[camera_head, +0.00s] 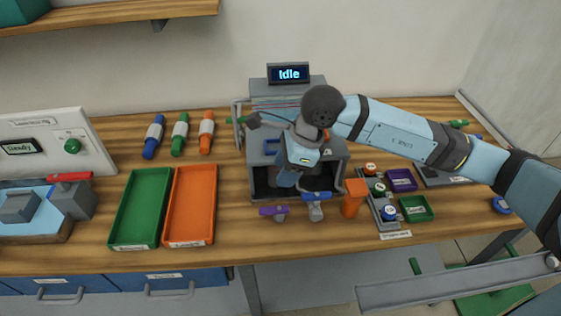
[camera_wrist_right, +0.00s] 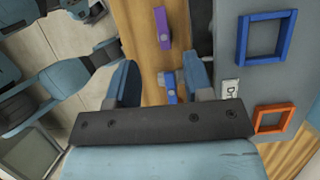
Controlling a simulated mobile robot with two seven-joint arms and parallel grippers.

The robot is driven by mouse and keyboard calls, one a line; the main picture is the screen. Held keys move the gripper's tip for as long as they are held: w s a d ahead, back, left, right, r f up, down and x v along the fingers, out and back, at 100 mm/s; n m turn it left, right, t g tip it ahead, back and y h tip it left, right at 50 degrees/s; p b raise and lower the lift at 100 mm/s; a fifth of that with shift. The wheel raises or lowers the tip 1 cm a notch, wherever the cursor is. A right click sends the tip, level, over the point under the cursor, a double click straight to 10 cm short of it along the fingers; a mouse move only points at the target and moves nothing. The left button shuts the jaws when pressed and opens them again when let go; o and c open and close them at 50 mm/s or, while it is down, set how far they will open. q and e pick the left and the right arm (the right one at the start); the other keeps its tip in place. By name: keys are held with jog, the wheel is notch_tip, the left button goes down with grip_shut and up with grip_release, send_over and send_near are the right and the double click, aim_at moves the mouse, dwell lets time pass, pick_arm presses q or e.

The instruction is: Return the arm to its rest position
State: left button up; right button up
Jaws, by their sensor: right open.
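My right arm reaches in from the right in the head view. Its gripper (camera_head: 287,178) points down in front of the grey machine (camera_head: 338,160), whose display (camera_head: 288,74) reads "Idle". In the right wrist view the two fingers of the gripper (camera_wrist_right: 163,82) are spread apart, with nothing held between them. A blue-handled valve (camera_wrist_right: 168,88) shows beyond the gap, and a purple-handled one (camera_wrist_right: 163,25) lies farther up. My left gripper is not in view.
Below the machine are the purple (camera_head: 273,211), blue (camera_head: 316,196) and orange (camera_head: 354,190) handled pieces. Green (camera_head: 120,242) and orange (camera_head: 176,242) trays lie left. Small labelled boxes (camera_head: 415,208) sit right, under my arm.

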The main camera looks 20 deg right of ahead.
jog(key=s+a+r+m+g+y+p, duration=0.1)
jog(key=s+a+r+m+y+p, duration=0.2)
jog(key=a+y, duration=0.4)
jog(key=s+a+r+m+g+y+p, duration=0.1)
jog(key=s+a+r+m+y+p, duration=0.15)
jog(key=s+a+m+y, duration=0.35)
jog(key=w+d+f+m+t+h+p, duration=0.2)
jog(key=d+f+m+t+h, duration=0.2)
jog(key=m+t, duration=0.75)
jog(key=w+d+f+m+t+h+p, duration=0.15)
jog(key=d+f+m+t+h, duration=0.35)
jog(key=m, duration=1.2)
jog(key=s+d+f+m+g+h+p, duration=0.1)
jog(key=s+d+f+m+g+h, duration=0.1)
jog(key=s+f+m, duration=0.3)
jog(key=s+d+f+m+g+h+p, duration=0.1)
jog(key=s+d+f+m+g+h, duration=0.2)
jog(key=s+f+m, duration=0.2)
notch_tip(320, 180, down, 3)
jog(key=shift+s+f, duration=0.15)
jog(key=shift+s, duration=0.9)
